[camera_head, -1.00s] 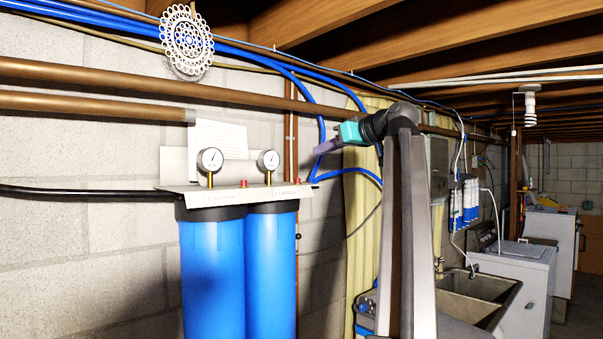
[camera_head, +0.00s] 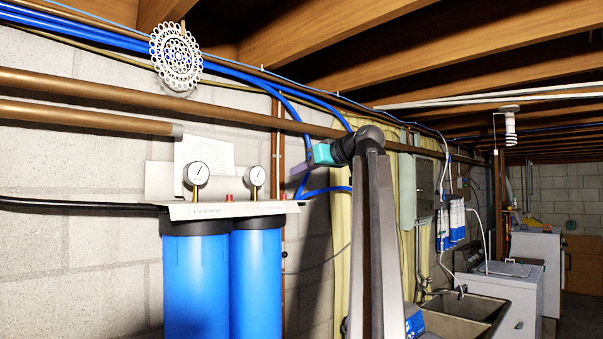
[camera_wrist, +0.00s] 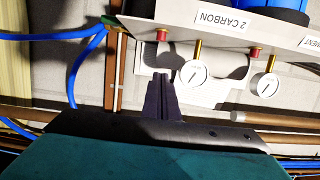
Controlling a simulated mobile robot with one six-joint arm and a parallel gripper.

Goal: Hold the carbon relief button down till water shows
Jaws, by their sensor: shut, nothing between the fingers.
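Two blue filter housings (camera_head: 198,285) hang under a white bracket (camera_head: 230,210) on the wall. Two small red buttons sit on the bracket. The carbon relief button (camera_head: 282,195) is the right one in the head view. In the wrist view, which is upside down, it (camera_wrist: 162,35) is the left one, beside the "2 CARBON" label (camera_wrist: 230,20). My gripper (camera_head: 298,180) is shut and empty, above and right of the bracket's right end in the head view. In the wrist view its fingertips (camera_wrist: 163,80) point toward the carbon button, apart from it. No water shows.
Two pressure gauges (camera_head: 196,174) stand on brass stems beside the buttons, one close to my fingers in the wrist view (camera_wrist: 194,74). Blue tubes (camera_head: 330,190) and a copper pipe run behind my gripper. A sink (camera_head: 460,305) is at the right.

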